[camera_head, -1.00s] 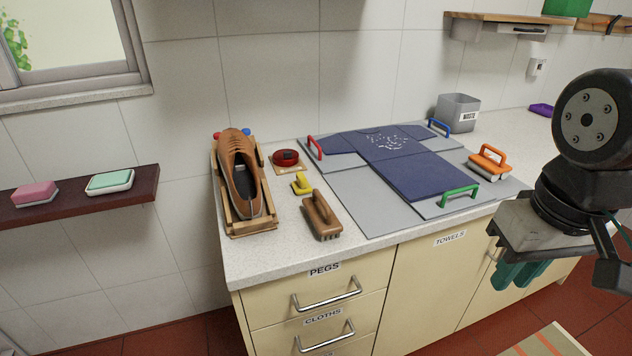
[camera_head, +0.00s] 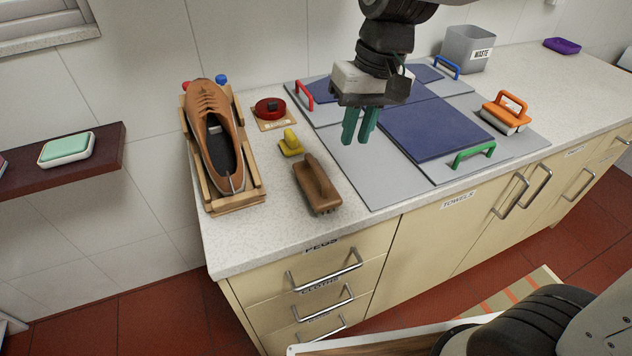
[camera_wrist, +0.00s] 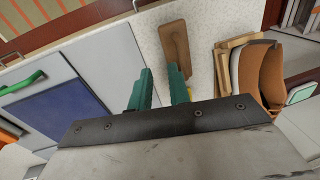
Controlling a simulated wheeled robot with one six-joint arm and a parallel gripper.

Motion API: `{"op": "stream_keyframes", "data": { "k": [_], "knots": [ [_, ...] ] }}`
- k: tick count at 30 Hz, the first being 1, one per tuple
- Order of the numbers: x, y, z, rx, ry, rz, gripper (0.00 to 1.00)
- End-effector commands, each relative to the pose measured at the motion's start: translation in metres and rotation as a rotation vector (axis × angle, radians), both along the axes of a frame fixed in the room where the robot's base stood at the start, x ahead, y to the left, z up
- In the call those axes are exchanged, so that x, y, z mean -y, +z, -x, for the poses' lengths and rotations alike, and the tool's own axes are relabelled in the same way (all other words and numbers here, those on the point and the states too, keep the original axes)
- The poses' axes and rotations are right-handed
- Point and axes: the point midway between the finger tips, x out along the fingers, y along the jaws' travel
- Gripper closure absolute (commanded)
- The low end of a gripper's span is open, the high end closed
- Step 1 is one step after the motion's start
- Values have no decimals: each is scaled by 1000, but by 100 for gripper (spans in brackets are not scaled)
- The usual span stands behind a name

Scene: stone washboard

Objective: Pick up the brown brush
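The brown brush (camera_head: 317,184) lies on the speckled counter near its front edge, handle up, between the shoe and the grey board. It also shows in the wrist view (camera_wrist: 175,43), beyond my fingertips. My gripper (camera_head: 358,138) with green fingers hangs above the grey board, to the right of and behind the brush in the head view. In the wrist view my gripper (camera_wrist: 158,80) has its two fingers apart with a gap between them. It is open and holds nothing.
A brown shoe (camera_head: 208,120) in a wooden holder stands left of the brush. A yellow brush (camera_head: 291,144) and a red round item (camera_head: 270,108) lie behind it.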

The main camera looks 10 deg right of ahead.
Motion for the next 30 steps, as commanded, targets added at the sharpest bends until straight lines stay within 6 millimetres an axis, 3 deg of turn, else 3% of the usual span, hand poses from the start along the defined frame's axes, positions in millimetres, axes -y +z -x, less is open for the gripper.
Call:
{"op": "stream_keyframes", "data": {
  "k": [3, 9, 24, 30],
  "knots": [
    [-31, -17, -20, -23, 33, -15, 81],
    [-54, -32, -32, -35, 51, -26, 81],
    [-62, -95, -29, -38, 50, -27, 81],
    [-64, -106, -29, -33, 52, -28, 81]
  ]
}}
